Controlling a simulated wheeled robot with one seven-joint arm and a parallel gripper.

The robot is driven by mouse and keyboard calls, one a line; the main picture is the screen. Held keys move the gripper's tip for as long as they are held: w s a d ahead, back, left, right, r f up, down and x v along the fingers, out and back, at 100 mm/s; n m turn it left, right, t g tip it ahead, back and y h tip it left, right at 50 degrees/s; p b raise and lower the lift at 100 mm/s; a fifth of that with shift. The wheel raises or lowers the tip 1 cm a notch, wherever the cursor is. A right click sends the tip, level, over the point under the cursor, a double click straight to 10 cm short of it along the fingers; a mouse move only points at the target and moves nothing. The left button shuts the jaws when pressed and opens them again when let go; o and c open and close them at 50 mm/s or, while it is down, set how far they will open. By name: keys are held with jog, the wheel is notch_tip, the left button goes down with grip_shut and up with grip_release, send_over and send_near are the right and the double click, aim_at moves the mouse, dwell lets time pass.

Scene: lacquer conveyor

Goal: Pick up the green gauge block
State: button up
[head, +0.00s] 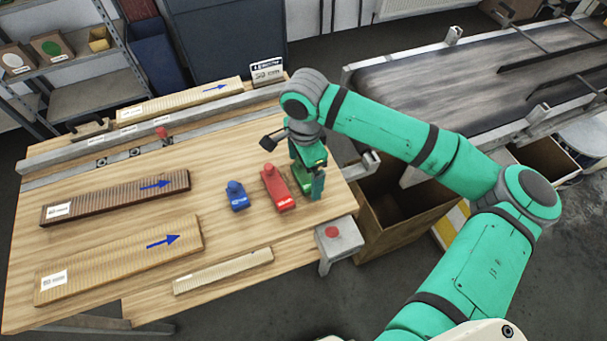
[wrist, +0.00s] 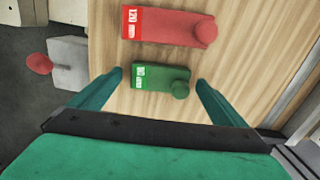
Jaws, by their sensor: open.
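The green gauge block (wrist: 155,77) lies on the wooden table with a white label at its left end and a round knob at its right end in the wrist view. In the head view the green block (head: 305,183) is partly hidden behind my gripper. My gripper (wrist: 160,82) is open, one finger beyond each end of the green block, and no contact shows. In the head view my gripper (head: 308,185) points down at the table's right end.
A red block (wrist: 169,27) lies beside the green one; a blue block (head: 236,196) stands further left. Ribbed boards with blue arrows, such as the dark one (head: 115,198), lie on the table. A cardboard box (head: 400,215) and conveyor (head: 455,85) are to the right.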

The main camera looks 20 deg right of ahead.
jog(key=shift+f, duration=0.55)
jog(key=shift+d, duration=0.1)
jog(key=c, duration=1.3)
jog(key=shift+c, duration=0.2)
jog(key=shift+r, duration=0.15)
jog(key=shift+r, duration=0.65)
jog(key=s+r, duration=0.1)
jog(key=r, duration=0.1)
jog(key=s+d+r, duration=0.1)
jog(key=r, duration=0.1)
jog(key=s+r, duration=0.1)
jog(key=r, duration=0.1)
jog(key=shift+s+d+r, duration=0.3)
jog(key=shift+s, duration=0.1)
jog(key=s+d+r, duration=0.4)
jog(key=s+r, duration=0.1)
jog(key=s, duration=0.4)
